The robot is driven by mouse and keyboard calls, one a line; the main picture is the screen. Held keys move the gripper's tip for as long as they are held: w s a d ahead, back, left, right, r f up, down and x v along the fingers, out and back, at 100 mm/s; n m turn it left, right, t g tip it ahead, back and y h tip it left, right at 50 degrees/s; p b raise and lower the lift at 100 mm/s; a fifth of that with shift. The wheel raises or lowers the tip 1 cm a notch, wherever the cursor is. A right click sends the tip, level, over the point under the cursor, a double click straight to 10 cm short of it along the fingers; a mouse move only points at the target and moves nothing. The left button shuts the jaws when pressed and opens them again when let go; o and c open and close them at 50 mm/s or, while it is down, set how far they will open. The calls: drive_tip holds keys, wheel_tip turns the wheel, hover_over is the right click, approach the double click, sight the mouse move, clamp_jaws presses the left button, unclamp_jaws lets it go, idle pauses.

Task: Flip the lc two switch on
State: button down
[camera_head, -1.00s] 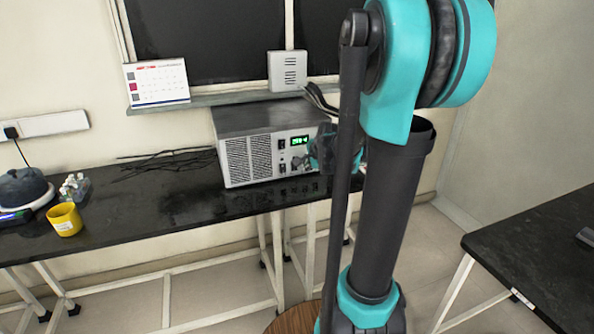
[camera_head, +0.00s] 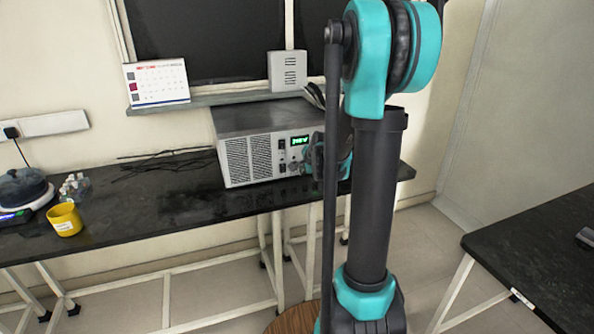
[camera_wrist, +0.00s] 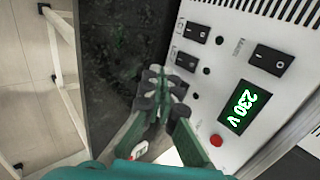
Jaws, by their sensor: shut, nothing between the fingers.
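A grey box (camera_head: 248,158) with switches on its front panel stands on the black bench. In the wrist view, two small black rocker switches sit near the panel's edge, one (camera_wrist: 196,32) at the top and one (camera_wrist: 187,61) nearer my gripper.
A red round part (camera_wrist: 216,140) is on the panel near my finger. Dark cables (camera_head: 170,160) lie on the bench (camera_head: 150,215) left of the box. A yellow mug (camera_head: 65,219) stands further left. Another dark table (camera_head: 540,240) is at right.

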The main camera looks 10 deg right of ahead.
drive_tip(key=x, duration=0.3)
drive_tip(key=shift+w+a+f, duration=0.1)
drive_tip(key=shift+w+f, duration=0.15)
drive_tip(key=shift+w, duration=0.05)
drive_tip(key=w, duration=0.3)
drive_tip(key=shift+a+f, duration=0.2)
drive_tip(key=shift+f, duration=0.05)
drive_tip(key=shift+w, duration=0.5)
drive_tip(key=shift+w, duration=0.1)
drive_tip(key=shift+w+a+f, duration=0.1)
drive_tip(key=shift+w+f, duration=0.1)
drive_tip(key=shift+r, duration=0.1)
drive_tip(key=shift+r, duration=0.75)
drive_tip(key=shift+s, duration=0.1)
